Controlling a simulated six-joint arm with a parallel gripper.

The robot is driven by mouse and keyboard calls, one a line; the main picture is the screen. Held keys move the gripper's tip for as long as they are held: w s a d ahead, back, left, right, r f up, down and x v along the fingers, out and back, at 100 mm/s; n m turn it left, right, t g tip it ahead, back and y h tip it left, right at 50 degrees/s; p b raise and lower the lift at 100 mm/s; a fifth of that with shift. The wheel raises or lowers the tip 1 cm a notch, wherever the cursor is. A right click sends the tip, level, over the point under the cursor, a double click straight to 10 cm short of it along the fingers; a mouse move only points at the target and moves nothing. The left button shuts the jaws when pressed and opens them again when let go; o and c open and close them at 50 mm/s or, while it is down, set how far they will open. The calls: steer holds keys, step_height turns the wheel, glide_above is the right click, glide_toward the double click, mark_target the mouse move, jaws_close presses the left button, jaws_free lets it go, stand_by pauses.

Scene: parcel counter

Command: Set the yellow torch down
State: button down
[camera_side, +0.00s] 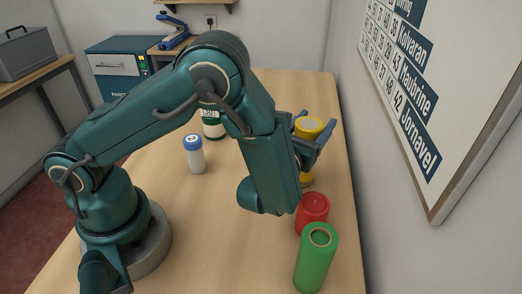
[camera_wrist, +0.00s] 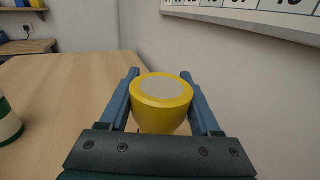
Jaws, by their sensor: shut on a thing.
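The yellow torch (camera_wrist: 160,115) stands upright between the two blue fingers of my gripper (camera_wrist: 161,108) in the wrist view, its pale round face up. In the side view the torch (camera_side: 308,124) shows at the right part of the counter, partly hidden by my gripper (camera_side: 312,140). The fingers are shut on it from both sides. Its lower end is mostly behind my arm, and I cannot tell whether it touches the counter.
A red candle-like object (camera_side: 313,212) and a green cylinder (camera_side: 315,260) stand nearer the camera. A white bottle with blue cap (camera_side: 195,155) and a green-and-white container (camera_side: 213,127) stand left. A wall (camera_side: 400,235) borders the counter's right edge. The far counter (camera_side: 295,85) is clear.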

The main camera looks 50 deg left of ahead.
steer(key=shift+f, duration=0.15)
steer(key=shift+c, duration=0.5)
jaws_free()
steer(key=shift+r, duration=0.2)
steer(key=v, duration=0.7)
steer(key=shift+s, duration=0.2)
steer(key=shift+d, duration=0.1)
